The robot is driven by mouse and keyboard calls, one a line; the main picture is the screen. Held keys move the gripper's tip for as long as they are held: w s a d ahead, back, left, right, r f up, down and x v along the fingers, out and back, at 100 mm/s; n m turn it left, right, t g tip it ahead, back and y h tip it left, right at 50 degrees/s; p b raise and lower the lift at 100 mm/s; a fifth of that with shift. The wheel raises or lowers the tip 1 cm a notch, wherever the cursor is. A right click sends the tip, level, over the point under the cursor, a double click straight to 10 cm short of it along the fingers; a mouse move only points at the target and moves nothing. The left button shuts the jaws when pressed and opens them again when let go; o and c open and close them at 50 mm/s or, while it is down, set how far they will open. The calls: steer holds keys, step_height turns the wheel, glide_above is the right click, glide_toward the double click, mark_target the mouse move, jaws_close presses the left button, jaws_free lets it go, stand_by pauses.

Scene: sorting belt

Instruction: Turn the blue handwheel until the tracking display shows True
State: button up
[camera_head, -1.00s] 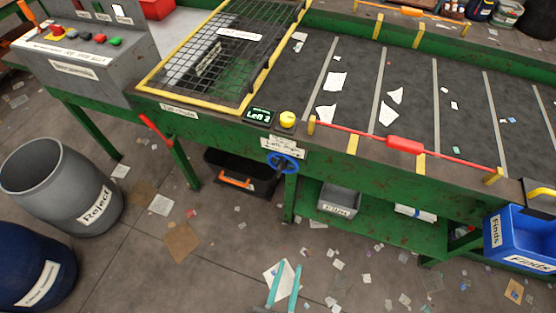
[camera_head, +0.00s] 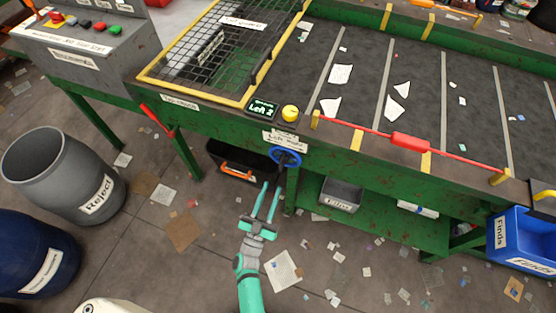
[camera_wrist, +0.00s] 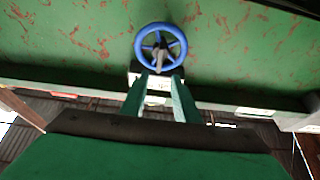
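The blue handwheel (camera_head: 286,158) is on the front side of the green belt frame, below a paper label. It also shows in the wrist view (camera_wrist: 143,48), upper middle, with its spokes and hub facing me. The small tracking display (camera_head: 262,108) on the frame above it reads "Left 2". My gripper (camera_head: 272,188) is just below and left of the handwheel in the head view, its two teal fingers pointing at it. In the wrist view the fingers (camera_wrist: 159,88) are apart, with nothing held between them, and their tips appear near the wheel's lower rim; contact cannot be told.
A yellow knob (camera_head: 290,113) sits beside the display. A red bar (camera_head: 410,142) runs along the belt edge at right. A black bin with an orange handle (camera_head: 238,170) stands under the belt, left of the wheel. A grey reject barrel (camera_head: 60,175) is at left; paper litters the floor.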

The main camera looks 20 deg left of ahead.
mark_target(281, 167)
steer(key=x, duration=1.1)
steer(key=shift+w, duration=0.2)
steer(key=shift+a, duration=0.25)
steer(key=shift+d, duration=0.35)
steer(key=shift+c, duration=0.7)
steer(key=shift+d, duration=0.25)
steer(key=c, duration=0.6)
jaws_close()
steer(key=shift+s+a, duration=0.1)
